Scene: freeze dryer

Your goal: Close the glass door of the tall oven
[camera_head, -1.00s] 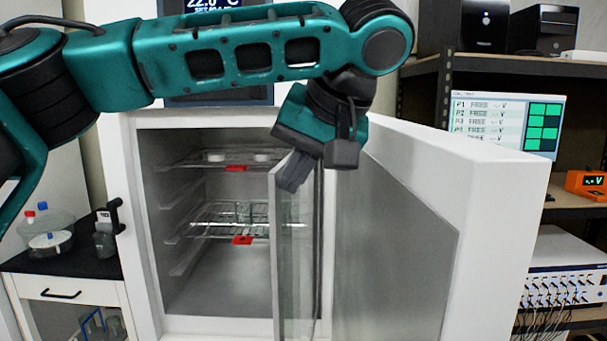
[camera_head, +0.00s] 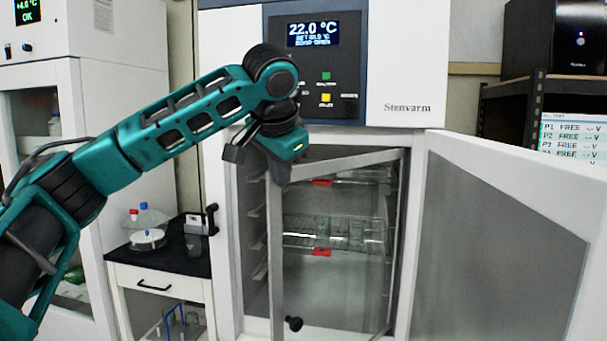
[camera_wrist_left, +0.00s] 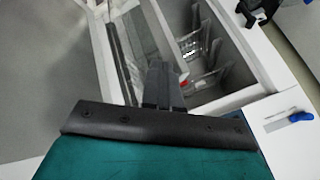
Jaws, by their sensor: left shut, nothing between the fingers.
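The tall oven (camera_head: 228,240) stands with its chamber visible. Its glass door (camera_head: 275,265) is ajar, with its free edge at the left and a dark knob (camera_head: 293,323) low on that side. The glass door spans much of the opening, slanting back to the hinge side at the right. My left gripper (camera_head: 281,176) is shut and empty at the top of the glass door's free edge; whether it touches is unclear. The closed fingers (camera_wrist_left: 160,88) also show in the left wrist view, between the glass pane and the chamber. My right gripper is not in view.
The oven's thick white outer door (camera_head: 500,240) stands wide open at the right. Wire shelves (camera_head: 300,240) with red tags and glassware are inside. A black-topped cabinet (camera_head: 130,252) stands at the left, and a shelf rack with a monitor (camera_head: 575,133) at the right.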

